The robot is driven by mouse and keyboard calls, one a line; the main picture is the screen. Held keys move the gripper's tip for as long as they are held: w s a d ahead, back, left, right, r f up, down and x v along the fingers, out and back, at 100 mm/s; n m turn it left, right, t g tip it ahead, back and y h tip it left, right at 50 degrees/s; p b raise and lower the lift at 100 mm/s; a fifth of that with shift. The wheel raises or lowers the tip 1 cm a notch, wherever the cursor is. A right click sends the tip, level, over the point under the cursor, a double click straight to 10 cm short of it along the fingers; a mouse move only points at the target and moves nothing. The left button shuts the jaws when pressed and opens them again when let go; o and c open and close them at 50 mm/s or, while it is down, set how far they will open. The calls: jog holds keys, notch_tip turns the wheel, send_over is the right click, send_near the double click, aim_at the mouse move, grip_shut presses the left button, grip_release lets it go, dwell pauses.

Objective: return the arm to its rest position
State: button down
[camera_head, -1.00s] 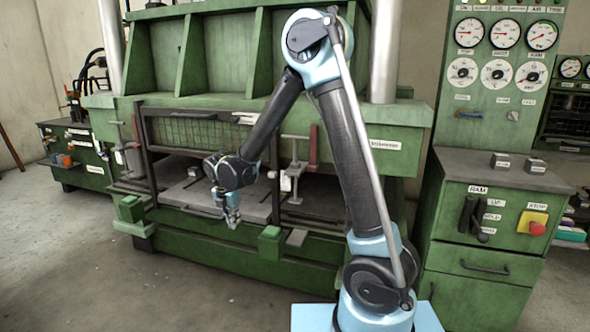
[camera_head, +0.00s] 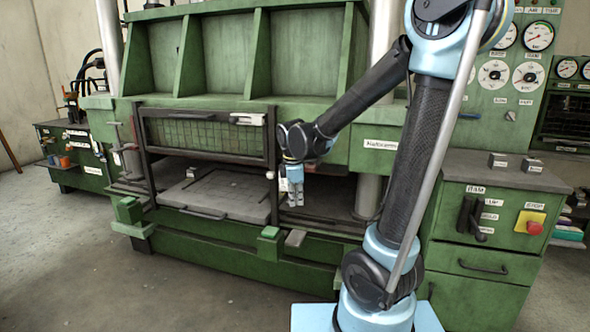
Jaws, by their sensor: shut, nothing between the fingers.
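My arm rises from its light blue base at the lower right and bends over at the top of the picture. Its forearm slopes down and left to my gripper (camera_head: 295,198), which points down and is shut and empty. My gripper hangs in front of the right part of the green press (camera_head: 210,262), beside the right post of the mesh guard (camera_head: 207,135). I cannot tell how far it is from the press.
A green control cabinet (camera_head: 487,263) with a red stop button (camera_head: 535,228) stands close on the right. A gauge panel (camera_head: 520,110) rises behind it. A smaller green bench (camera_head: 75,155) is at the far left. The floor (camera_head: 90,270) in front is clear.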

jog(key=s+d+r+m, duration=0.1)
jog(key=s+d+m, duration=0.7)
jog(key=d, duration=0.4)
jog(key=s+d+f+m, duration=0.2)
jog(key=s+d+m, duration=0.1)
jog(key=s+m, duration=0.2)
jog(key=s+d+f+m, duration=0.2)
jog(key=s+d+m, duration=0.1)
jog(key=s+m, duration=0.2)
jog(key=shift+s+d+f+m+y, duration=0.3)
jog(key=shift+s+d+f+m, duration=0.1)
jog(key=shift+s, duration=0.45)
jog(key=shift+w+a+f, duration=0.1)
jog(key=shift+w+f, duration=0.1)
jog(key=shift+w, duration=0.25)
